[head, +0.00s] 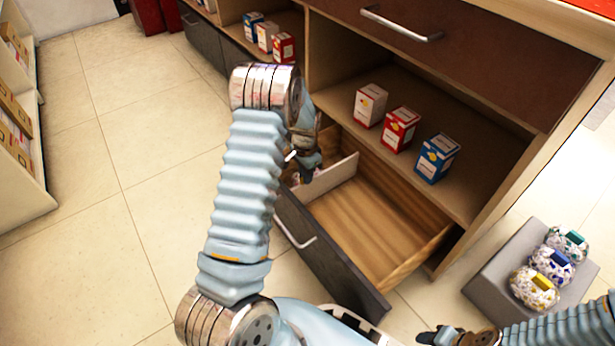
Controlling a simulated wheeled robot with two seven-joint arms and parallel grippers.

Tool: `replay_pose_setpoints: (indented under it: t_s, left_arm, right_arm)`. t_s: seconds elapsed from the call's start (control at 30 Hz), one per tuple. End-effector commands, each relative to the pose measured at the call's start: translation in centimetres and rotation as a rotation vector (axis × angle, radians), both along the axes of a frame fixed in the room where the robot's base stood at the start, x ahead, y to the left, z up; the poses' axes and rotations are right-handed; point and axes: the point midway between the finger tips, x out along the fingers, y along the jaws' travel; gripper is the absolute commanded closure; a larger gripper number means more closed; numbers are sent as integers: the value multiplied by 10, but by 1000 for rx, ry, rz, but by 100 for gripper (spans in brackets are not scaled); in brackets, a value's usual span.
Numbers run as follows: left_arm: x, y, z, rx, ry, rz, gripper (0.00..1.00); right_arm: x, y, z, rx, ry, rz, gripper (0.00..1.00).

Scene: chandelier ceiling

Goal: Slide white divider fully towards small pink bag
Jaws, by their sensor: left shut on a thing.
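The white divider (335,176) stands upright across the open wooden drawer (385,222), towards its left end. My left gripper (306,172) reaches down into the drawer and is shut on the divider's near end. A small patch of pink and white (296,179) shows left of the divider. It may be the small pink bag, but my gripper and arm hide most of it. My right gripper (428,338) is low at the bottom edge, away from the drawer, and its finger gap is not clear.
Three small boxes, white (370,105), red (399,130) and blue (437,158), stand on the shelf above the drawer. A grey block (490,275) with three patterned bags stands at the right. The drawer right of the divider is empty. Open tiled floor lies left.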

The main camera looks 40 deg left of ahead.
Motion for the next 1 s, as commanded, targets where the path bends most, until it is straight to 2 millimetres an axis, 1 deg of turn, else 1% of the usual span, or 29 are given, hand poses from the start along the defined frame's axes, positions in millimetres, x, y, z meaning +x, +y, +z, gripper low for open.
replay_pose_setpoints:
  t_s: [0.03,0.2,0.23,0.3,0.4,0.67,0.77,0.87,0.97,1.0]
  left_arm:
    - [0,6,1,10,-6,2,100]
    - [0,8,1,13,-7,3,100]
    - [0,8,1,13,-7,3,86]
    - [0,8,1,13,-7,3,75]
    - [0,7,1,11,-6,3,62]
    - [0,5,1,8,-4,2,62]
    - [1,5,8,8,-6,2,62]
    - [1,4,23,8,-6,3,62]
    - [1,5,47,8,-7,2,62]
    - [1,5,58,9,-8,2,62]
  right_arm:
    - [0,0,0,0,0,0,57]
    - [0,0,0,0,0,0,57]
    - [0,0,0,0,0,0,57]
    - [0,0,0,0,0,0,57]
    - [0,0,0,0,0,0,57]
    - [0,0,0,0,0,0,57]
    - [0,0,2,0,0,0,57]
    - [0,0,7,0,1,0,57]
    - [-1,0,13,0,3,1,57]
    - [-1,0,16,0,2,2,57]
